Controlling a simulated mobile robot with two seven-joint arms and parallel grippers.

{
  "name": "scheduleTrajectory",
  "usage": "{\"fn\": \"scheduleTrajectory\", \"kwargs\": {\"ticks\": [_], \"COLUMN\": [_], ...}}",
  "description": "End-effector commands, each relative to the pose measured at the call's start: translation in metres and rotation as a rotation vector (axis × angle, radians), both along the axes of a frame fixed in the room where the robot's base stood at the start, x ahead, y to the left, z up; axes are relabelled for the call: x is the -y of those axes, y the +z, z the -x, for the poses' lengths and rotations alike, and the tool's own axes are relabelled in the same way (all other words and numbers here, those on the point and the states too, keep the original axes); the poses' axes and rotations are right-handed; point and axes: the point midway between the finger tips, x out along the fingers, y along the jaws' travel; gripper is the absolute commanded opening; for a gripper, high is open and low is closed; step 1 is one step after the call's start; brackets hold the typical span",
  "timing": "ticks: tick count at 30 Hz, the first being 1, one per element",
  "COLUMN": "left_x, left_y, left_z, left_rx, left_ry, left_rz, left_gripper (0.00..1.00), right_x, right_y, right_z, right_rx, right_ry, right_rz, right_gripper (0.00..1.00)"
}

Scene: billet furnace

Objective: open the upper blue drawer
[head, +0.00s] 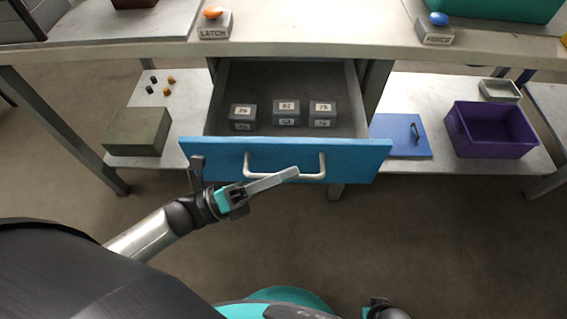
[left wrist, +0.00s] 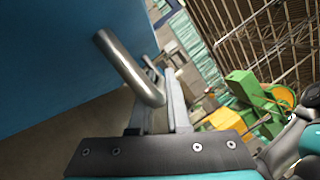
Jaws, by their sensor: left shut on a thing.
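The upper blue drawer (head: 225,158) stands pulled out from under the workbench, its inside in view. Its front also fills the upper left of the left wrist view (left wrist: 50,60). A silver bar handle (head: 250,165) is on the front and shows close up in the left wrist view (left wrist: 125,65). My left gripper (head: 291,174) reaches in from the left, its fingers shut on the handle. In the left wrist view the bar runs in between the fingers (left wrist: 160,105). I do not see my right gripper's fingers.
Several numbered grey blocks (head: 286,113) lie in the drawer. A green box (head: 138,131) stands on the lower shelf at left. At right are a blue panel with a handle (head: 395,135) and a purple bin (head: 490,131). The floor (head: 430,220) before the drawer is clear.

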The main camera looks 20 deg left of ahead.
Motion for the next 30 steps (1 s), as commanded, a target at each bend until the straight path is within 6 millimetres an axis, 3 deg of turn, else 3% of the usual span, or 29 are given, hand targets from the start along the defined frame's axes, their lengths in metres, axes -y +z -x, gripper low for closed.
{"fn": "scheduleTrajectory", "kwargs": {"ticks": [9,10,18,30], "left_x": [0.0000,0.0000,-0.0001,0.0000], "left_y": [-0.0004,-0.0004,-0.0003,-0.0001], "left_z": [0.0005,0.0005,0.0003,0.0002], "left_rx": [0.001,0.000,-0.001,0.000], "left_ry": [-0.001,0.001,0.001,0.000], "left_rz": [-0.001,-0.001,-0.001,0.000], "left_gripper": [0.00,0.16,0.45,0.45], "right_x": [0.0004,0.0005,0.0007,0.0008], "right_y": [-0.0005,-0.0005,-0.0003,-0.0002], "right_z": [0.0002,0.0002,0.0002,0.0002], "right_rx": [0.000,0.000,0.000,-0.001], "right_ry": [0.000,0.000,0.000,0.000], "right_rz": [0.001,0.001,0.001,0.001], "right_gripper": [0.00,0.00,0.00,0.00]}}
